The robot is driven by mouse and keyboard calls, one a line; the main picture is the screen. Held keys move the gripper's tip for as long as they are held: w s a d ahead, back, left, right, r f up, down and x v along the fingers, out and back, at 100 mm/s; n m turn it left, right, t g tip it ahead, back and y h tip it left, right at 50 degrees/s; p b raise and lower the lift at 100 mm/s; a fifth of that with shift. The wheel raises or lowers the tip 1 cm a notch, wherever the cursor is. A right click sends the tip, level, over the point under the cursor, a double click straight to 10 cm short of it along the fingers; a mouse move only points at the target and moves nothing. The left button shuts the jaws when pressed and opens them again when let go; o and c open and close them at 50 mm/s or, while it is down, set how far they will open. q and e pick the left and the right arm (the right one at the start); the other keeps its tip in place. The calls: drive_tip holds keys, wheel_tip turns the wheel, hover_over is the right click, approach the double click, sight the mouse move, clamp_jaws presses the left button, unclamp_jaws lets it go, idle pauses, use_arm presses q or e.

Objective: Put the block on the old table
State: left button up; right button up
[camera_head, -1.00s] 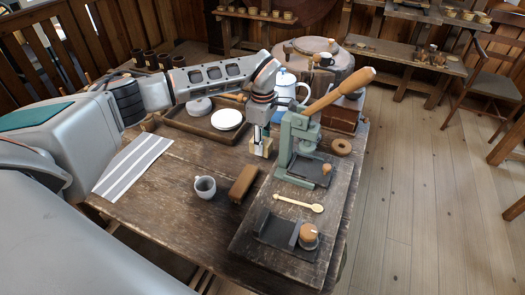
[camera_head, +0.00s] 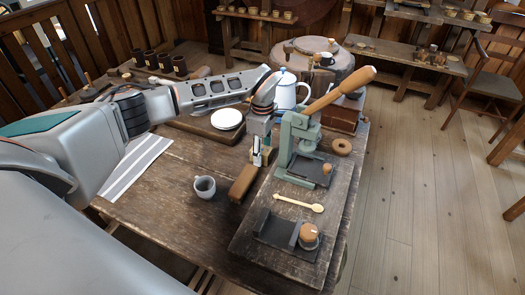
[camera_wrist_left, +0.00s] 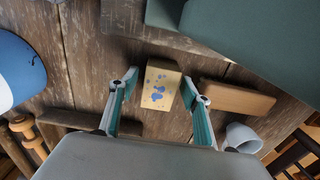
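The block (camera_wrist_left: 160,85) is pale yellow with blue blotches in the left wrist view. It stands on the worn wooden table top (camera_head: 170,190), next to the green press. In the head view the block (camera_head: 268,154) is mostly hidden by my left gripper (camera_head: 262,157). In the left wrist view that gripper (camera_wrist_left: 158,88) is open, its two teal-lined fingers on either side of the block. A gap shows on the left; the right finger is very close, and I cannot tell whether it touches. My right gripper is not in view.
The green press (camera_head: 298,145) with a wooden handle stands just right of the gripper. A brown bar (camera_head: 243,183) and a grey mug (camera_head: 204,187) lie in front. A white pot (camera_head: 287,90) is behind. The striped cloth (camera_head: 135,165) lies left.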

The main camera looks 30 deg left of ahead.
sight(262, 150)
use_arm(q)
wheel_tip(262, 150, up, 12)
drive_tip(key=shift+r+p, duration=0.15)
drive_tip(key=shift+p, duration=0.25)
drive_tip(key=shift+s, duration=0.1)
idle(0.6)
